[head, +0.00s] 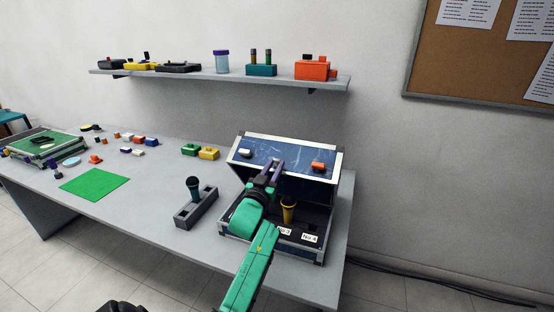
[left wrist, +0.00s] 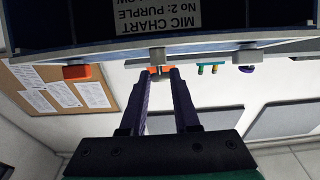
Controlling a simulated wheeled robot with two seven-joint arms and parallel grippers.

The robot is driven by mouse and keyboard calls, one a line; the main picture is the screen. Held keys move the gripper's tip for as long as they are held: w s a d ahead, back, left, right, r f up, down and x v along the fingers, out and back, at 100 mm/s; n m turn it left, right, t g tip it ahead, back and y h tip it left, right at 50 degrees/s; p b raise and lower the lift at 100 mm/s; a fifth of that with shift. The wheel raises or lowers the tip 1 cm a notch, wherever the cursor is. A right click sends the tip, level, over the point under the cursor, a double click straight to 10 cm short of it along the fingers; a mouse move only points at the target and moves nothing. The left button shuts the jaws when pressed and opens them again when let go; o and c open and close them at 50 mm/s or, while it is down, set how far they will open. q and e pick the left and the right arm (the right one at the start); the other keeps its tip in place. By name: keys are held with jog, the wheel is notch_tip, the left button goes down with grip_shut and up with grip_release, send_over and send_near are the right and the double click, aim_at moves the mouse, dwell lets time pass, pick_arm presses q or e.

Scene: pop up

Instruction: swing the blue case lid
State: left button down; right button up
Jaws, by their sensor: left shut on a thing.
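The blue case lid (head: 285,152) is partly raised and tilted over the case base (head: 322,250). A white piece (head: 245,153) and an orange piece (head: 317,166) sit on its outer face. My left gripper (head: 272,170) is at the middle of the lid's front edge, its purple fingers shut on it. In the left wrist view, the fingers (left wrist: 160,78) meet the lid edge by a grey latch (left wrist: 157,55). The lid's underside carries a mic chart label (left wrist: 157,14). A yellow microphone (head: 288,208) stands in the base. My arm hides part of the base. My right gripper is not in view.
A grey holder (head: 196,211) with a teal microphone (head: 193,187) stands left of the case. A green mat (head: 94,184), small blocks and another case (head: 40,147) lie further left. A loaded shelf (head: 210,77) hangs above the table. Table space in front of the mat is clear.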

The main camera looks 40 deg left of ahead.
pick_arm(q)
jog(key=shift+s, duration=0.2)
jog(key=s+d+f, duration=0.2)
jog(key=s+f, duration=0.2)
jog(key=s, duration=0.2)
jog(key=shift+f+b, duration=0.3)
jog(key=shift+f, duration=0.05)
jog(key=shift+d, duration=0.1)
dwell(0.3)
jog(key=s+d+f+b, duration=0.1)
jog(key=s+f+b, duration=0.1)
jog(key=s+f, duration=0.2)
jog(key=shift+s+d+f+b, duration=0.15)
jog(key=shift+d+f+b, duration=0.15)
jog(key=shift+f, duration=0.75)
